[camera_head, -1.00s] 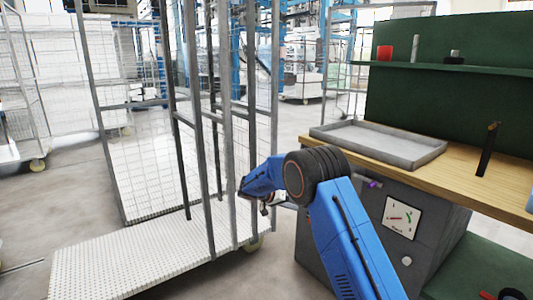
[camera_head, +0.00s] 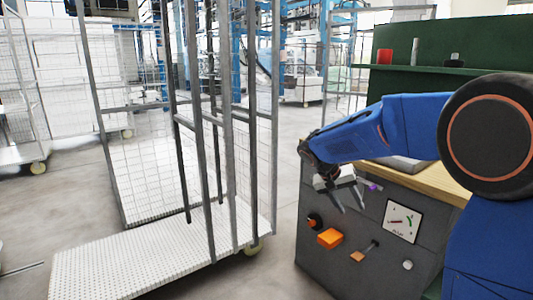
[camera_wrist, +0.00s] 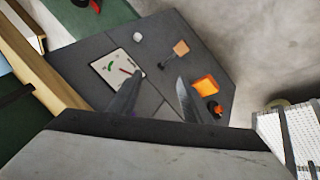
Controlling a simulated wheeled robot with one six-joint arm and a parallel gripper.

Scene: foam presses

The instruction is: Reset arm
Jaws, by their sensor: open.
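My gripper (camera_head: 347,195) hangs at the end of my blue arm, in front of the dark grey control cabinet (camera_head: 335,262) in the head view. Its two fingers are apart with nothing between them. In the wrist view the gripper (camera_wrist: 155,98) points down past the cabinet's panel. The panel carries a white gauge (camera_head: 401,221), an orange block-shaped control (camera_head: 330,238), a smaller orange-tipped lever (camera_head: 358,256), a white round knob (camera_head: 407,265) and a purple part (camera_head: 374,187). I cannot tell from these views that the fingers touch any of them.
A wheeled cage trolley with a white perforated base (camera_head: 130,262) stands left of the cabinet. The wooden bench top (camera_head: 440,180) lies behind my arm, with a grey tray (camera_head: 405,164) partly hidden. A green shelf (camera_head: 430,70) holds small items. Grey floor (camera_head: 292,135) is clear between trolley and bench.

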